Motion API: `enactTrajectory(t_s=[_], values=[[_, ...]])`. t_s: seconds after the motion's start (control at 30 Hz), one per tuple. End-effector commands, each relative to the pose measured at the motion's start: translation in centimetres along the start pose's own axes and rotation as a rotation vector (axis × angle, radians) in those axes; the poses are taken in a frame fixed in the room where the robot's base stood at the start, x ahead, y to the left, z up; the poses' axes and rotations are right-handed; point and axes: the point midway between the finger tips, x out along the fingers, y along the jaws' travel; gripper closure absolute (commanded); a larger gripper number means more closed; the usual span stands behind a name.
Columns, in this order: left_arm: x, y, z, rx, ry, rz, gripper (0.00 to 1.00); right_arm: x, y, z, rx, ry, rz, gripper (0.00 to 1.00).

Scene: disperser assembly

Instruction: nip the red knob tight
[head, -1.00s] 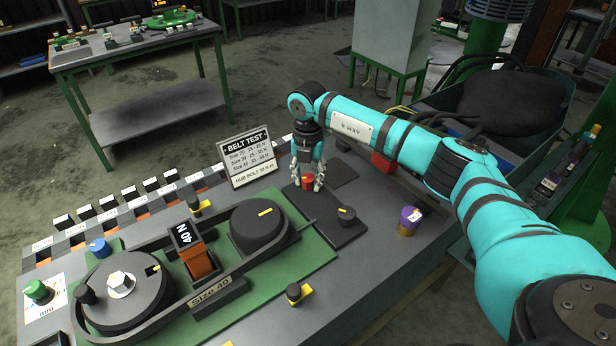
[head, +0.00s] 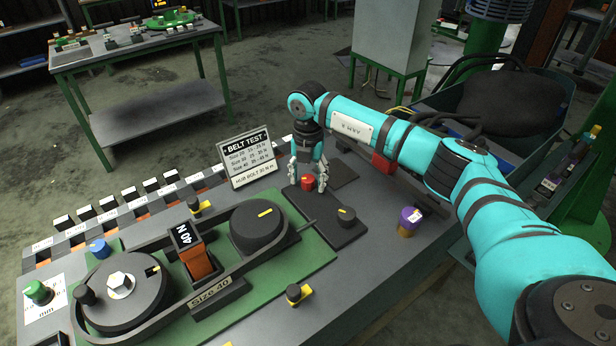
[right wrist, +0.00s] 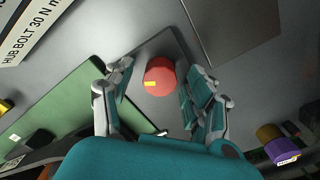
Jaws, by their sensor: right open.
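The red knob (head: 307,183) stands on a dark plate at the back of the bench, right of the belt test sign. My right gripper (head: 308,186) points down over the knob. In the right wrist view its fingers (right wrist: 160,88) are spread, one on each side of the knob, with a gap on both sides. My left gripper is not in view.
A purple and yellow cylinder (head: 409,221) is to the right. The belt test sign (head: 248,157) stands close left of my gripper. The green belt rig (head: 315,255) fills the left front.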

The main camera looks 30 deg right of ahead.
Motion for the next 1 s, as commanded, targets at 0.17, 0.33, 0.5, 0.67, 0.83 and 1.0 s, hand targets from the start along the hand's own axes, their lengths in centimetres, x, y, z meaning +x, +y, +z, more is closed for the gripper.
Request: enactTrajectory(t_s=[0.17,0.33,0.5,0.67,0.83,1.0], values=[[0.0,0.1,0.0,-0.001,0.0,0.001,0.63,-2.1,0.1,0.1,-0.001,-0.003,0.004,0.44],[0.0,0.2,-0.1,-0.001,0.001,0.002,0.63,-5.8,0.1,0.1,0.0,-0.004,0.005,0.44],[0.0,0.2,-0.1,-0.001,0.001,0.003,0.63,-9.2,0.1,0.1,0.0,-0.004,0.004,0.44],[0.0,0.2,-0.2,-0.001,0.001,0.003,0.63,-11.2,0.0,0.1,0.001,-0.002,0.002,0.44],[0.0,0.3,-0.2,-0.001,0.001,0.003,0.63,-11.9,0.0,0.1,0.001,-0.001,0.002,0.44],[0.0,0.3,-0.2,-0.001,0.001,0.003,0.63,-12.0,0.0,0.1,0.001,-0.001,0.001,0.44]])
